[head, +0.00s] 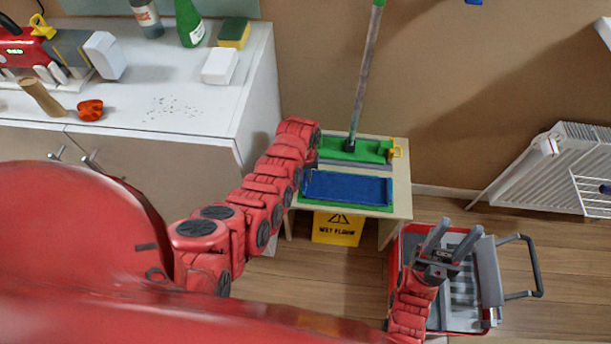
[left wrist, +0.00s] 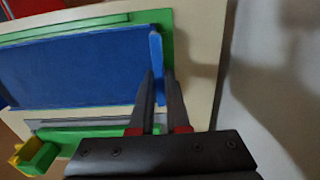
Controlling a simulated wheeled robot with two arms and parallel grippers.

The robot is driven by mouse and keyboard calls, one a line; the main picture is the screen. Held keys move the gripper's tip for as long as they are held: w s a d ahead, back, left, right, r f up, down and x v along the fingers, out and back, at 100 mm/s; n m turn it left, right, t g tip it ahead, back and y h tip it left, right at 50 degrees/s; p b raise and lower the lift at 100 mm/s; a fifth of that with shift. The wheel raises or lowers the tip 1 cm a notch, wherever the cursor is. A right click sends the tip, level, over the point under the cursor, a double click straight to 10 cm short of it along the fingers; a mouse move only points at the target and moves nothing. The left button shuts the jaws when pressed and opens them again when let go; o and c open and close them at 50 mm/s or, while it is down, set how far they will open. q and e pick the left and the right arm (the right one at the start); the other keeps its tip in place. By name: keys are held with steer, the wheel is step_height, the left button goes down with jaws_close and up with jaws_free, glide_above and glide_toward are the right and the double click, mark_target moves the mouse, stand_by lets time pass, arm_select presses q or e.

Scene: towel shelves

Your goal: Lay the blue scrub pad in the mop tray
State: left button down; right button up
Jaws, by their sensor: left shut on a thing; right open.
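The blue scrub pad (head: 350,188) lies flat on a green-edged base (head: 345,206) on a small wooden table; I cannot tell for sure whether this base is the mop tray. In the left wrist view the pad (left wrist: 75,68) shows with green (left wrist: 55,30) along its edge. My left gripper (head: 311,167), partly hidden by its own arm, is at the pad's left end. In the left wrist view its fingers (left wrist: 160,78) are shut on the pad's raised end. My right gripper (head: 454,240) is open and empty above a red bucket.
A mop with a green head (head: 355,150) stands on the small table (head: 400,175) behind the pad. A yellow wet-floor sign (head: 337,230) is below it. The red bucket (head: 394,280) has a grey handle. A white cabinet (head: 170,110) is left, a radiator (head: 550,175) right.

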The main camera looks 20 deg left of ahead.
arm_select(q)
steer(key=shift+f, duration=0.35)
stand_by(0.3)
steer(key=c, duration=0.8)
jaws_free()
step_height(320, 180, up, 18)
steer(key=p, duration=0.4)
steer(key=shift+w+a+f, duration=0.1)
steer(key=shift+f, duration=0.15)
